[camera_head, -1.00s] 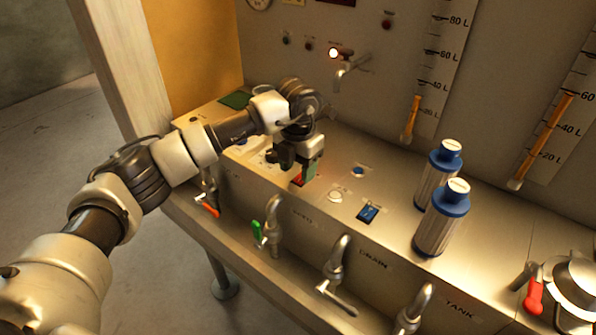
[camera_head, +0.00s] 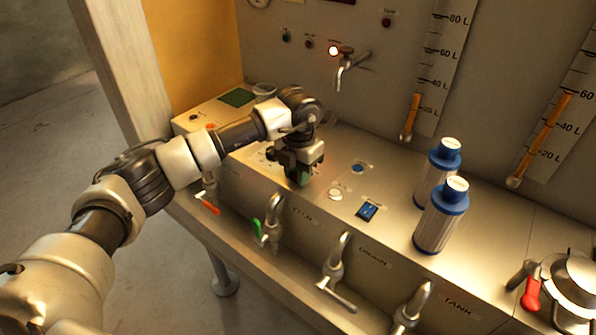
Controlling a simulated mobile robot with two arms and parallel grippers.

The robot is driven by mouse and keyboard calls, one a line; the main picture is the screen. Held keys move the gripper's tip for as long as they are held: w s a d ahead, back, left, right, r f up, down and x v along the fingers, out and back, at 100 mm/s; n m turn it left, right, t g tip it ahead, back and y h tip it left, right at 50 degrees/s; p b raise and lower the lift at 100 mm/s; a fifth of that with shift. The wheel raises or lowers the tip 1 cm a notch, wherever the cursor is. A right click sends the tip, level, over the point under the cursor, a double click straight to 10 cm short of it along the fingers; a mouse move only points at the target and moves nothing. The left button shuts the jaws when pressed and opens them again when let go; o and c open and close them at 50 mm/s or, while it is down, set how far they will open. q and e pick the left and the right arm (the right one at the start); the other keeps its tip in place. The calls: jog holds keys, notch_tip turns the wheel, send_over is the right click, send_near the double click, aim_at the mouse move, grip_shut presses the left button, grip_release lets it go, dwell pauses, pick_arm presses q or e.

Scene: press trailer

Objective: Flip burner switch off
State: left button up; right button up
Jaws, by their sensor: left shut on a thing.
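My left gripper (camera_head: 300,176) points down onto the steel counter top, left of the round buttons. It is shut at the spot where a red switch showed a moment before, and its fingers hide that switch now. The switch's position cannot be seen. A small lamp (camera_head: 333,51) glows on the back wall panel above. My right gripper is not in view.
A blue rocker switch (camera_head: 368,211), a white round button (camera_head: 336,194) and a blue button (camera_head: 358,168) lie right of my gripper. Two blue-capped canisters (camera_head: 440,225) stand further right. Taps with levers (camera_head: 340,265) line the counter's front. A red-handled clamp (camera_head: 531,293) is at far right.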

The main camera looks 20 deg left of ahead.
pick_arm(q)
jog(key=shift+w+d+r+g+y, duration=0.1)
jog(key=shift+w+r+g+y, duration=0.15)
jog(key=shift+g, duration=0.45)
jog(key=shift+f+g+y, duration=0.1)
jog(key=shift+g+y, duration=0.15)
jog(key=shift+g, duration=0.35)
jog(key=o, duration=0.9)
